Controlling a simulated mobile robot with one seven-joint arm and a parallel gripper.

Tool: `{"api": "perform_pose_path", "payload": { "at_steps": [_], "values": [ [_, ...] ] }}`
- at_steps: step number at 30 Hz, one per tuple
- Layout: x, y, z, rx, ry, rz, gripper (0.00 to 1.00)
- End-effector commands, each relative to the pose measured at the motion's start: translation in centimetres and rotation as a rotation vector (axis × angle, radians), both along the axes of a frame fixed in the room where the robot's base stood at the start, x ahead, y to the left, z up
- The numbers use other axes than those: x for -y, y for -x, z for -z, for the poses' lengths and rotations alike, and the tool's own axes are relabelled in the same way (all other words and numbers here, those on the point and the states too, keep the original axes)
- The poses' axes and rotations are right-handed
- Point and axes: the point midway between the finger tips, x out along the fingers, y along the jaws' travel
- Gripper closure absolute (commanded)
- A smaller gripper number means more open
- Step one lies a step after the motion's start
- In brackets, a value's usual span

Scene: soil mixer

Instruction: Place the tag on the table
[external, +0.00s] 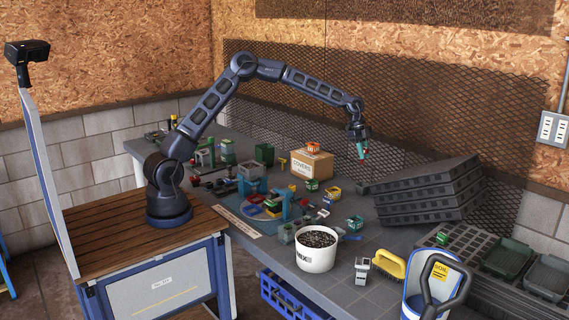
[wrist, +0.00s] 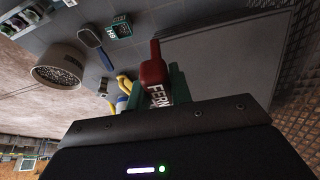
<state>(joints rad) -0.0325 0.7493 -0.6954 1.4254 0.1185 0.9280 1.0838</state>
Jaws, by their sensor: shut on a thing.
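The tag (wrist: 154,72) is red with white letters that read "FERN" and a narrow neck at its far end. In the wrist view it sits between the green fingers of my gripper (wrist: 157,98), which is shut on it. In the external view my gripper (external: 361,150) hangs in the air above the back of the table, right of the cardboard box, with a small bit of red showing at its fingers. The grey table (external: 345,290) lies below, apart from the tag. The tag's lower part is hidden by my gripper.
A stack of black trays (external: 425,190) stands right of my gripper. A cardboard box (external: 312,163) is on its left. A white pot of soil (external: 316,250), a yellow brush (external: 388,265) and several small coloured pots crowd the table. Some bare table shows between the white pot and trays.

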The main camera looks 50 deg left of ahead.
Motion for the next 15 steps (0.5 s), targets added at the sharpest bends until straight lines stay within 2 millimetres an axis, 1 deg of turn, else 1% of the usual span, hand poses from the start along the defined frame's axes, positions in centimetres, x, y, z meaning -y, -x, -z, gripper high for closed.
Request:
{"api": "perform_pose_path", "payload": {
  "at_steps": [1, 5, 6, 8, 12, 14, 15],
  "values": [
    [1.3, 0.6, -0.1, 0.001, 0.000, 0.017, 1.00],
    [4.9, 2.5, -0.1, 0.001, 0.001, 0.063, 1.00],
    [6.3, 3.2, -0.1, 0.001, 0.001, 0.081, 1.00],
    [8.4, 4.5, -0.1, 0.001, 0.001, 0.110, 1.00],
    [13.5, 7.9, 0.0, 0.001, 0.001, 0.180, 1.00],
    [15.6, 9.5, -0.1, 0.002, 0.001, 0.210, 1.00],
    [17.0, 10.6, -0.1, 0.001, 0.001, 0.231, 1.00]
  ]
}}
